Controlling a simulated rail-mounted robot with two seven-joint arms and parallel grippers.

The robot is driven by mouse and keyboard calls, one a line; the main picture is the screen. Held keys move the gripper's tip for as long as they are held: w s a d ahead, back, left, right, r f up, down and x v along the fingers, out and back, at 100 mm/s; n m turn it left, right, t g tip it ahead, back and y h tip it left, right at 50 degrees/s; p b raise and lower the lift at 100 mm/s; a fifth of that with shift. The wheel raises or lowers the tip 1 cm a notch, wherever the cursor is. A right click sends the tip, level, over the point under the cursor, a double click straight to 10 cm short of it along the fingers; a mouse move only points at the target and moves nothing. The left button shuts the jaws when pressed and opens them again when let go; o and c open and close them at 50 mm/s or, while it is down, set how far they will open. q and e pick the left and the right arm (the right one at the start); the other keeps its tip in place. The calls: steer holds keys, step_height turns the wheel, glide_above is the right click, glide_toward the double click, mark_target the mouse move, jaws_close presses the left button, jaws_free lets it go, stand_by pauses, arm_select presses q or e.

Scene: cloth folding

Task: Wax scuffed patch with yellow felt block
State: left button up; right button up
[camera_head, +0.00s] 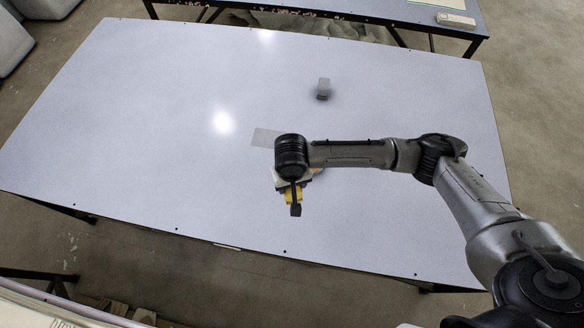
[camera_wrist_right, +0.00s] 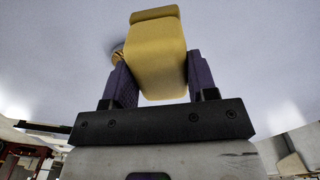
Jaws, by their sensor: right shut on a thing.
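The yellow felt block (camera_wrist_right: 158,60) is shut between the two dark fingers of my right gripper (camera_wrist_right: 155,80) in the right wrist view. In the head view, only a bit of the yellow block (camera_head: 291,197) shows under my right wrist, near the table's front edge. A grey rectangular patch (camera_head: 264,137), likely the scuffed one, lies on the tabletop just behind and left of my wrist, partly hidden by it. I cannot tell whether the block touches the table. My left gripper is not in view.
The pale table (camera_head: 130,110) is mostly clear on its left. A small grey block with a dark base (camera_head: 323,88) stands behind my arm. A small tan thing (camera_wrist_right: 117,54) shows past the gripper, partly hidden. Another table (camera_head: 390,12) stands at the back.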

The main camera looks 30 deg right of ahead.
steer(key=w+d+f+m, duration=0.35)
steer(key=w+d, duration=0.25)
steer(key=d, duration=0.2)
steer(key=w+d+f+m, duration=0.2)
steer(key=w+d+f, duration=0.35)
steer(key=d, duration=0.25)
steer(key=f+b, duration=0.5)
steer(key=b, duration=0.2)
steer(key=shift+d+f, duration=0.2)
steer(key=shift+f, duration=0.15)
steer(key=shift+f, duration=0.4)
stand_by(0.5)
stand_by(0.7)
stand_by(0.7)
